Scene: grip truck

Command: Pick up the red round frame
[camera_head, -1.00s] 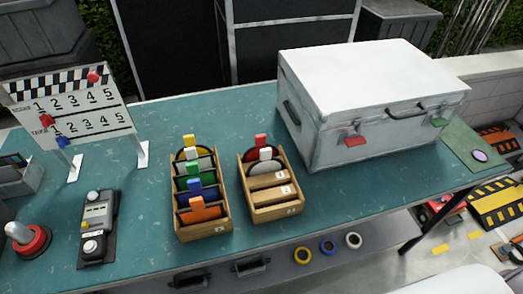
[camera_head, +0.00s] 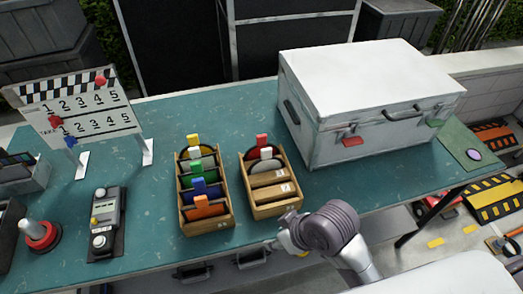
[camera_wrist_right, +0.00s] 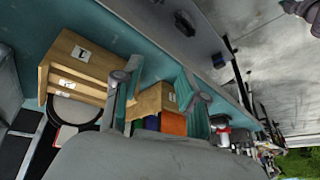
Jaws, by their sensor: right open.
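The frame with the red tab (camera_head: 262,140) stands in the back slot of the right wooden rack (camera_head: 278,208) on the teal table. My left gripper is not in view.
The left rack (camera_head: 208,227) holds several frames with coloured tabs. A large white case (camera_head: 375,95) stands behind and right of the racks. A control box (camera_head: 105,235), a red-based joystick (camera_head: 40,235) and a clapperboard (camera_head: 85,115) are at left.

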